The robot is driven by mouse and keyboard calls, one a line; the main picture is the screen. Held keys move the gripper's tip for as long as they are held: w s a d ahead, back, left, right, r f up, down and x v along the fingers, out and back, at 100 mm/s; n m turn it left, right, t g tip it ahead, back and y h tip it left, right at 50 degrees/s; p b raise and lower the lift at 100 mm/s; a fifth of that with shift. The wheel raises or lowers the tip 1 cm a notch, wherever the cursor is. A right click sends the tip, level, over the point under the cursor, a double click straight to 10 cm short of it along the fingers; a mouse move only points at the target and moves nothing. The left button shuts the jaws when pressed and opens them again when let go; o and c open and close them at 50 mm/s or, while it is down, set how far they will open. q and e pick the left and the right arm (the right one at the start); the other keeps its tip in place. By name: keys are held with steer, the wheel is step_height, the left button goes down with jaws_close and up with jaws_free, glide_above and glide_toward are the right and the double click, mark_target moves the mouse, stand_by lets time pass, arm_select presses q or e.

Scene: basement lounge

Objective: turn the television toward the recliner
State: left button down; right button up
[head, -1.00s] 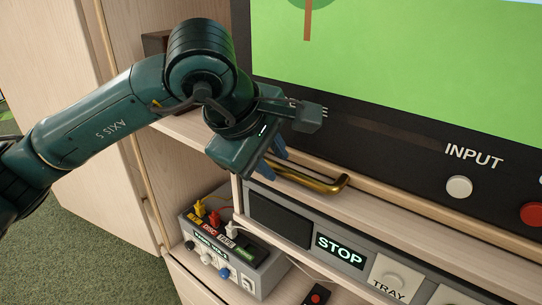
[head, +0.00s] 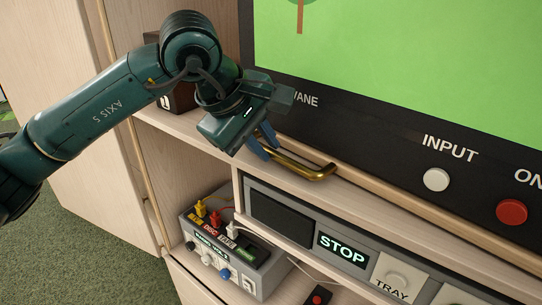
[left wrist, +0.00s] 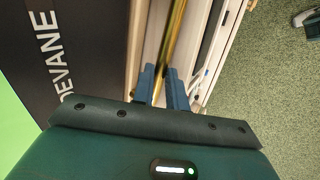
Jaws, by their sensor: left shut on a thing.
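The television (head: 390,150) stands on a pale wooden cabinet, with a bright green picture and a dark lower bezel marked INPUT; it also shows in the left wrist view (left wrist: 75,55). A brass bar handle (head: 315,172) runs along below the bezel. My left gripper (head: 264,142) is shut on the handle near its left part. In the left wrist view its blue fingers (left wrist: 163,88) sit on either side of the brass bar (left wrist: 174,35). The handle's left end is hidden behind my gripper. My right gripper and the recliner are not in view.
Under the cabinet top (head: 230,160), a grey player (head: 284,222) shows STOP, beside a grey box (head: 232,250) with coloured plugs and cables. A dark box (head: 180,97) stands behind my left arm. Green carpet (head: 85,245) lies open at the lower left.

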mark_target(258, 134)
arm_select(q)
steer(key=w, duration=0.2)
steer(key=w+a+m+p, duration=0.1)
steer(key=w, duration=0.1)
steer(key=w+m+g, duration=0.1)
steer(key=w, duration=0.1)
steer(key=shift+a+r+h, duration=0.1)
steer(key=shift+a+h, duration=0.1)
steer(key=shift+h, duration=0.2)
steer(key=shift+w, duration=0.25)
steer(key=shift+a+m, duration=0.1)
steer(key=shift+m, duration=0.2)
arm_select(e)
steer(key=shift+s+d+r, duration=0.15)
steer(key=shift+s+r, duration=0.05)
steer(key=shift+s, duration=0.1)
arm_select(q)
steer(key=c, duration=1.8)
jaws_free()
steer(key=shift+w, duration=0.1)
steer(key=o, duration=0.3)
steer(key=shift+w, duration=0.1)
steer(key=shift+o, duration=0.5)
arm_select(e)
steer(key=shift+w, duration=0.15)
